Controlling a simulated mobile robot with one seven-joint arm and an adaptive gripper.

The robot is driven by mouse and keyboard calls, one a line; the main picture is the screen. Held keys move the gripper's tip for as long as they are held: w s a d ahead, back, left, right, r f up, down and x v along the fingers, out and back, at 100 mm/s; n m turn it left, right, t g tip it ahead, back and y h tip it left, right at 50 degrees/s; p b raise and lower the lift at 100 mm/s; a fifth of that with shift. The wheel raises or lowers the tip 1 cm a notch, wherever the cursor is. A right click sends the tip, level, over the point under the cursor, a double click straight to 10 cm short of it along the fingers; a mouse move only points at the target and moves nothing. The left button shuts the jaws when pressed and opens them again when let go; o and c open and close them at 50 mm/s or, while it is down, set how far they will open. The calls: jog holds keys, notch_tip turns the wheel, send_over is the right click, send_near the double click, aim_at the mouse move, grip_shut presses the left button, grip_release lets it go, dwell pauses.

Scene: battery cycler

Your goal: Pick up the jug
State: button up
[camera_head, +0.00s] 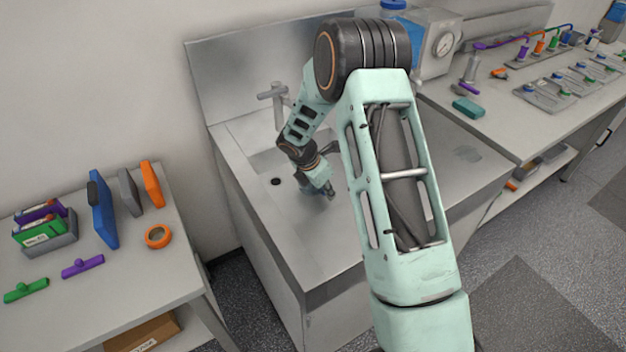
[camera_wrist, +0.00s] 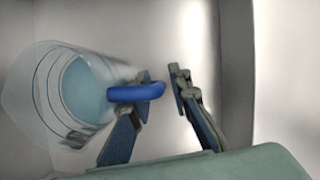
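The jug (camera_wrist: 92,88) is clear, with dark marks on its wall and pale blue liquid inside. It shows on the left of the wrist view, with its blue handle (camera_wrist: 138,92) pointing right. My gripper (camera_wrist: 160,95) is open, with one finger at the handle's left part and the other just right of its outer end. I cannot tell whether either finger touches the handle. In the head view my gripper (camera_head: 328,190) is low over the steel sink unit (camera_head: 318,240). The jug cannot be made out there; my arm covers part of the sink.
A tap (camera_head: 275,95) stands at the sink's back. A device with a gauge (camera_head: 436,45) is at the back right, beside a bench (camera_head: 500,120) with trays and tools. A left table (camera_head: 130,270) holds upright boards, an orange ring (camera_head: 158,236) and small tools.

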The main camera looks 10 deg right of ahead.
jog(key=shift+r, duration=0.1)
grip_shut()
jog(key=shift+r, duration=0.1)
dwell(0.4)
